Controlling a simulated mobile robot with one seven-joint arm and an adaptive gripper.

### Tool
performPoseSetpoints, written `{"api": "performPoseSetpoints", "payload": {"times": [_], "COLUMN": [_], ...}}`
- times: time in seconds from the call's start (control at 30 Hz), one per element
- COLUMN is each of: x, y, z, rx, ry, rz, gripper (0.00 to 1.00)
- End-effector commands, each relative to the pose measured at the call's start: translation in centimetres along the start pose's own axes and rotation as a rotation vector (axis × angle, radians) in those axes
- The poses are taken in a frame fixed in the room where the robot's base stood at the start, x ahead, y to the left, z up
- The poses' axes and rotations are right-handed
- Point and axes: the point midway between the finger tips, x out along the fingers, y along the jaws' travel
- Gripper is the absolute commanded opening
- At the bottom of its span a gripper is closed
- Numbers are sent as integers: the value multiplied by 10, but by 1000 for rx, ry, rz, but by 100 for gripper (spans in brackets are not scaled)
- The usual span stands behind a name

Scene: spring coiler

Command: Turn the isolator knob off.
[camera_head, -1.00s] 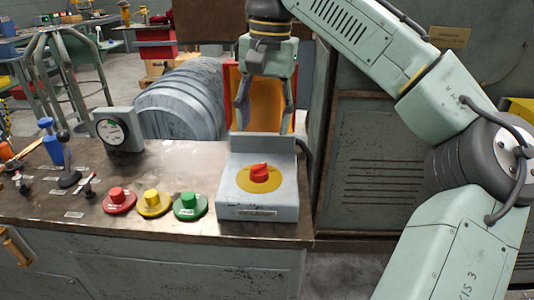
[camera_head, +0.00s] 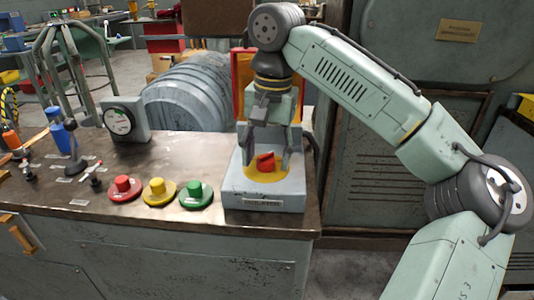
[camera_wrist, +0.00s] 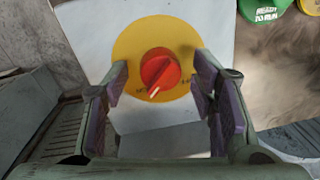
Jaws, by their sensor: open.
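The red isolator knob (camera_head: 265,161) sits on a yellow disc (camera_head: 264,174) on top of a grey box (camera_head: 262,203) at the right end of the bench. In the wrist view, the knob (camera_wrist: 160,70) lies between and beyond my fingers, with its pale pointer mark toward the lower left. Labels on the disc are partly hidden. My gripper (camera_head: 265,160) is open and points down at the knob, one finger on each side. In the wrist view, clear gaps show between the knob and both fingers. Nothing is held.
Red (camera_head: 125,188), yellow (camera_head: 160,192) and green (camera_head: 195,194) buttons stand left of the box. The box has a raised back wall near my gripper.

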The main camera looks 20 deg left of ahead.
Motion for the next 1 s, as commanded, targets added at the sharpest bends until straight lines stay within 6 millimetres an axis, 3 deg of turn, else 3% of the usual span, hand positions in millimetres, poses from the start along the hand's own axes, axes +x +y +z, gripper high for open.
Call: {"api": "performPoseSetpoints", "payload": {"times": [0.73,1.0], "x": [0,-2], "y": [0,0], "z": [0,0], "rx": [0,-24], "ry": [0,-2], "rz": [0,0], "gripper": [5,4]}}
